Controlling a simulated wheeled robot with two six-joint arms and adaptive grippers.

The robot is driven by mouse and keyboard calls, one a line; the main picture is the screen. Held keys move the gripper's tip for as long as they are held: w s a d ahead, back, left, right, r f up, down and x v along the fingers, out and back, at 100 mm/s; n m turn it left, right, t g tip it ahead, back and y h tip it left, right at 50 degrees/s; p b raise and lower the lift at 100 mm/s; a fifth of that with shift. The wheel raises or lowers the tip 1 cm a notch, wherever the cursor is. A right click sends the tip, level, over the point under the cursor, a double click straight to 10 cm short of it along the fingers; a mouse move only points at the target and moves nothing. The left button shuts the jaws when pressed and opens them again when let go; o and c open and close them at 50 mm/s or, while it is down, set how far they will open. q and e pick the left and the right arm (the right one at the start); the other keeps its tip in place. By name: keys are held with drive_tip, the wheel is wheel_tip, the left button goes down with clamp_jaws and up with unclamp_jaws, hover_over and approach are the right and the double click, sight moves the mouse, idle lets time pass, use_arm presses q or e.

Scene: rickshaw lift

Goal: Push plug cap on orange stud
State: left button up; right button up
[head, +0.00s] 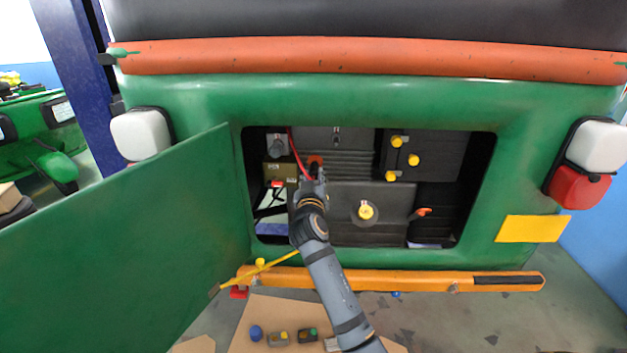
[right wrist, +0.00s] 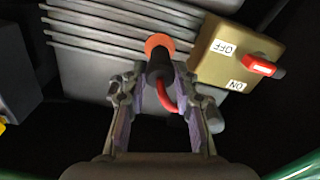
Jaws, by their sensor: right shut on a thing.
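My right gripper (head: 313,174) reaches into the open bay at the back of the green rickshaw. In the right wrist view its fingers stand either side of the black plug cap (right wrist: 159,67) and are shut on it. A red cable (right wrist: 163,96) curves out from the cap between the fingers. The orange stud (right wrist: 159,42) shows as a disc right behind the cap's far end, partly covered by it. It also shows in the head view (head: 315,159) just above the gripper. I cannot tell how far the cap sits over the stud. My left gripper is not in view.
A brass switch box (right wrist: 236,57) with a red lever and ON/OFF labels stands close right of the gripper in the wrist view. The open green door (head: 130,245) fills the left. Yellow knobs (head: 413,160) and an orange bumper bar (head: 420,280) are near the bay.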

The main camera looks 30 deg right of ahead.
drive_tip(key=shift+b+x, duration=0.55)
drive_tip(key=shift+x, duration=0.4)
idle(2.0)
drive_tip(key=o, duration=1.1)
drive_tip(key=shift+c, duration=0.4)
drive_tip(key=shift+s+a, duration=0.1)
drive_tip(key=shift+s, duration=0.05)
drive_tip(key=v, duration=0.7)
drive_tip(key=shift+s+a, duration=0.2)
drive_tip(key=shift+s, duration=0.1)
